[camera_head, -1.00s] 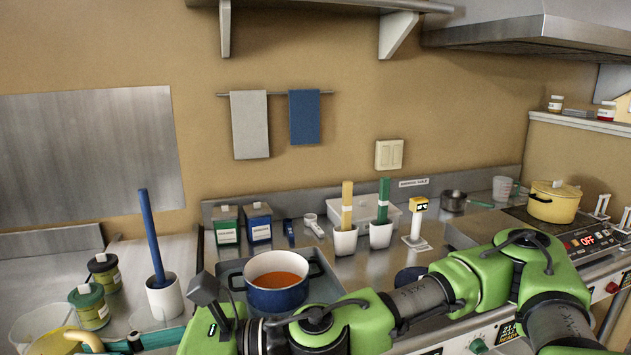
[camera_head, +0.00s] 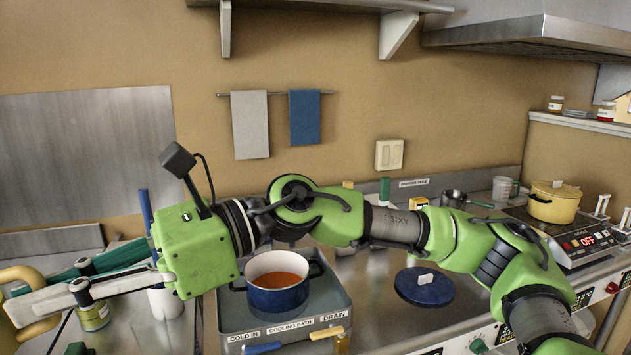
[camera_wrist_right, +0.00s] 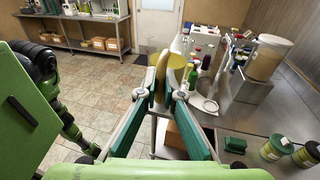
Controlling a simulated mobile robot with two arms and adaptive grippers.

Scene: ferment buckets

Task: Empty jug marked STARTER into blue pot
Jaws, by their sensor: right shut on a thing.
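The blue pot (camera_head: 277,298) stands upright and uncovered in the cooling bath, with orange liquid inside. My right gripper (camera_head: 14,304), at the far left, is shut on the handle of a yellow jug (camera_head: 12,276). The left edge cuts off part of the jug, and I cannot read any marking on it. The jug is left of the pot and apart from it. In the wrist view the yellow jug (camera_wrist_right: 177,63) shows beyond the fingertips (camera_wrist_right: 160,92), its handle between them. My left gripper is in neither view.
The cooling bath (camera_head: 322,292) surrounds the pot base. A blue lid (camera_head: 424,286) lies on the counter to the right. A white crock with a blue-handled tool (camera_head: 146,208) stands behind my right gripper. A yellow pot (camera_head: 553,204) sits on the hob.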

